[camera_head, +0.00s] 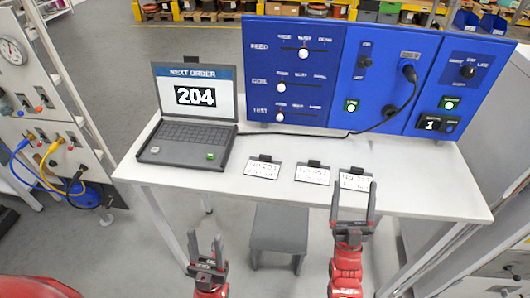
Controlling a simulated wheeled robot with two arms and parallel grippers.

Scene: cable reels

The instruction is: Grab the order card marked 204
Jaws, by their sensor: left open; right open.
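Three small white order cards with black clips lie in a row on the table: a left card (261,169), a middle card (312,174) and a right card (355,180). Their print is too small to read surely. The laptop (190,115) screen reads NEXT ORDER 204. My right gripper (354,190) is open at the table's front edge, its fingertips overlapping the right card's sides in the picture; I cannot tell whether they touch it. My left gripper (206,240) is open and empty, in front of the table and low, away from the cards.
The white table (430,190) has bare room to the right of the cards. A blue control panel (295,75) with sliders stands at the back, and a black cable runs from it toward the laptop. A grey stool (279,230) stands below the table.

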